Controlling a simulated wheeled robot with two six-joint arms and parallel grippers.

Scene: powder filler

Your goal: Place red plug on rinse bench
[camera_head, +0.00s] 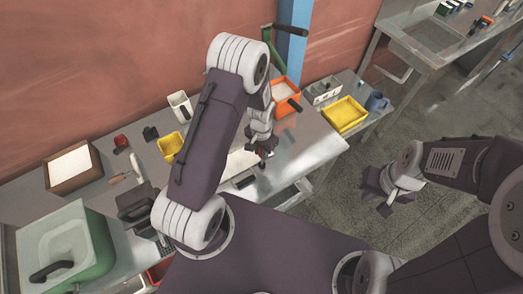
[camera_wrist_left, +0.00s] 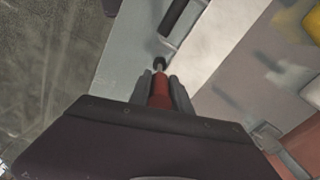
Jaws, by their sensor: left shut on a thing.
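My left gripper (camera_head: 263,152) is over the front part of the worktable, near a dark slot. In the left wrist view its two grey fingers (camera_wrist_left: 162,90) are shut on the red plug (camera_wrist_left: 160,93). A thin metal stem with a black tip (camera_wrist_left: 160,62) extends beyond the plug. The plug is mostly hidden by the gripper in the head view. A metal bench with a sunken basin (camera_head: 434,35), likely the rinse bench, stands at the upper right, far from the left gripper. My right gripper (camera_head: 390,192) hangs over the floor at the right; its finger gap is unclear.
The worktable (camera_head: 308,140) holds an orange bin (camera_head: 284,107), a white container (camera_head: 180,104), a small yellow bin (camera_head: 170,146) and a green tub (camera_head: 65,245). A side table bears a yellow tray (camera_head: 344,115). Open floor (camera_head: 425,120) separates it from the metal bench.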

